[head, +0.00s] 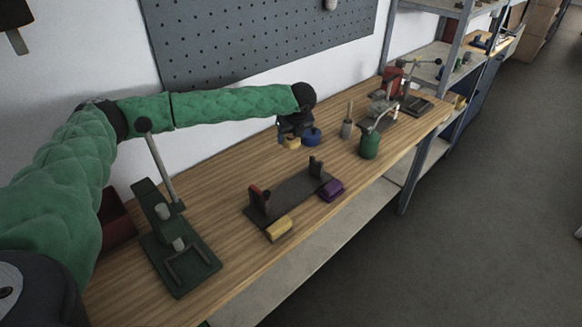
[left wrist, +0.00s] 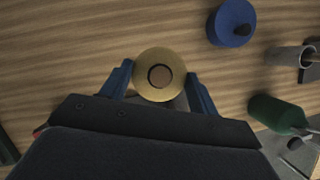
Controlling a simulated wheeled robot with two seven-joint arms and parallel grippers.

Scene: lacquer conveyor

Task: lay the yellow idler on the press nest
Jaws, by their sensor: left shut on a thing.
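The yellow idler (left wrist: 180,62) is a round disc with a dark centre hole, held between the blue fingers of my left gripper (left wrist: 160,84). In the head view the yellow idler (head: 292,143) shows just under the left gripper (head: 291,136), over the back of the bench; whether it touches the wood I cannot tell. A green lever press (head: 180,250) stands at the near left, far from this gripper. It has an upright lever, grey round parts and a low U-shaped frame (head: 188,268), which may be the nest. My right gripper is not in view.
A blue disc (head: 312,137) lies close beside the left gripper. A dark stand with two uprights (head: 290,193), a yellow block (head: 279,228) and a purple block (head: 331,190) occupy the middle front.

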